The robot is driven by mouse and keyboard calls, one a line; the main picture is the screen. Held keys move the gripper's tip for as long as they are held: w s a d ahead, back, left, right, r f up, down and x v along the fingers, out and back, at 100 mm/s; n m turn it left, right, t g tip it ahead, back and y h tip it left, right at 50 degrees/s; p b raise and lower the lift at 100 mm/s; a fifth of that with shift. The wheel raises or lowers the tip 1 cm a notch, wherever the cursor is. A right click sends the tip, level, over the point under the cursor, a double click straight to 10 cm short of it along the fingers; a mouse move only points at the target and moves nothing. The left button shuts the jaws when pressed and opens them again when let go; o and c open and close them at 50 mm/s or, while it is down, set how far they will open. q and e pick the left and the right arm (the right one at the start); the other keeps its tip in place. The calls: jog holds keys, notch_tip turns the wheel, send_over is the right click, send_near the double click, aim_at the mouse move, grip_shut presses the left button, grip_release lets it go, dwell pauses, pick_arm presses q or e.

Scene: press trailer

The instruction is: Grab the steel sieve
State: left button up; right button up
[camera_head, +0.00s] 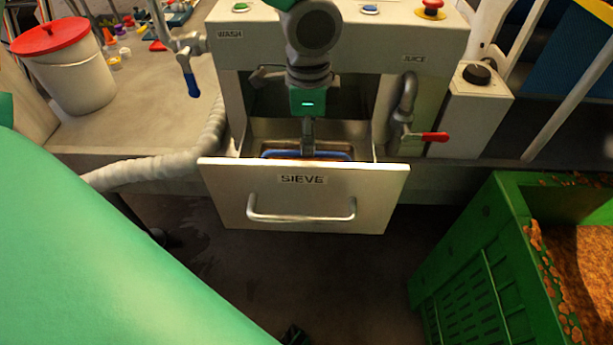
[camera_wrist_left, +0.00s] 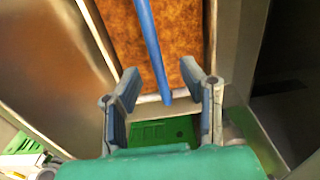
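My left gripper (camera_head: 307,150) points down into the drawer. Its fingers (camera_wrist_left: 160,75) are open on either side of the bar, apart from it. My right gripper is not in view.
The drawer's metal handle (camera_head: 302,216) faces the front. The machine has a red-handled tap (camera_head: 428,137) on the right and a blue-handled tap (camera_head: 192,84) on the left. A green crate (camera_head: 478,250) with brown contents stands front right. A white bucket (camera_head: 72,80) with a red lid stands left.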

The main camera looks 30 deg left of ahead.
pick_arm(q)
jog(key=f, duration=0.2)
jog(key=f+b, duration=0.1)
jog(key=f, duration=0.1)
jog(key=shift+s+a+f, duration=0.15)
jog(key=shift+s+f, duration=0.05)
jog(key=shift+r, duration=0.1)
grip_shut()
jog(key=shift+r, duration=0.1)
